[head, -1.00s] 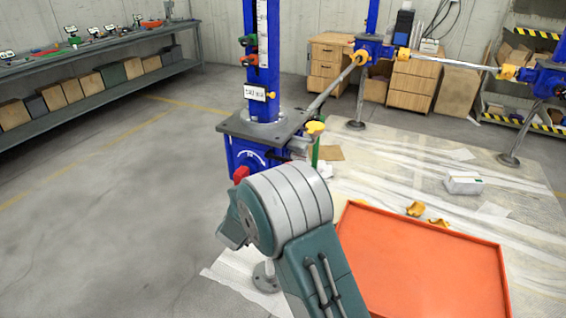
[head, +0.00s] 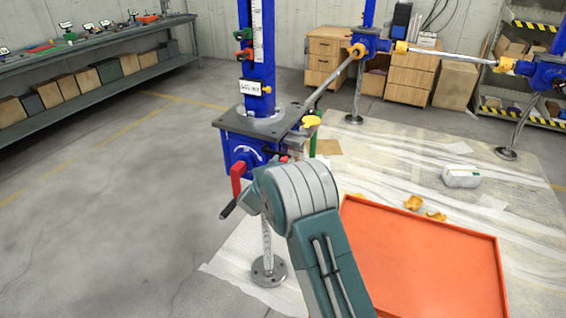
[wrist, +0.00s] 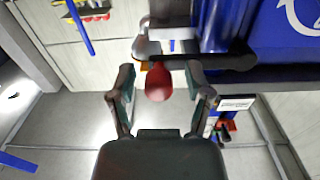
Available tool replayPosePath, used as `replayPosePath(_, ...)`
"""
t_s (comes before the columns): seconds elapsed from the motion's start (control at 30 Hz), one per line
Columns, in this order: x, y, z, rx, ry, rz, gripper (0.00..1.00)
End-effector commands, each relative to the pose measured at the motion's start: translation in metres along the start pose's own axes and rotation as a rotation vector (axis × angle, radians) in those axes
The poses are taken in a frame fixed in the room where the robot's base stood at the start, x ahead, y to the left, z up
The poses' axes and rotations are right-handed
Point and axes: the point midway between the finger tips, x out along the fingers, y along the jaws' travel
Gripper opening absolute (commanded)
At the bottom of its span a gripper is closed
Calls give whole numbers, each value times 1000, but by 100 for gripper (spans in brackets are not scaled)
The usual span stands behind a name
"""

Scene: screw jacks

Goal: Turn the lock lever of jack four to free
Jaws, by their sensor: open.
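The blue jack (head: 240,152) stands upright in the middle of the head view under a grey top plate. A black lever (wrist: 225,62) lies near its blue body in the wrist view, with a red knob (wrist: 158,82) at its end. A small red tip (head: 284,158) beside the jack in the head view looks like this knob. My gripper (wrist: 160,72) is open, with one finger on each side of the knob and gaps visible. In the head view my arm hides the gripper. The sign's text is too small to read.
An orange tray (head: 425,260) lies on the floor at right. Other jacks stand behind, joined by bars. The floor at left is clear.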

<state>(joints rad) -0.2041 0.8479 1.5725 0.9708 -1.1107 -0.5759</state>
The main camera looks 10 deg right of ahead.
Motion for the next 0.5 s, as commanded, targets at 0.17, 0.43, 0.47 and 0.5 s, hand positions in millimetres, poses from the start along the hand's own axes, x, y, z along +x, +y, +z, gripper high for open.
replayPosePath(0.17,-1,0,0,-1,0,0,55)
replayPosePath(0.43,-1,-1,0,0,0,-1,0)
replayPosePath(0.47,-1,-1,0,0,0,-1,0)
replayPosePath(0.5,0,-1,0,0,0,-2,0)
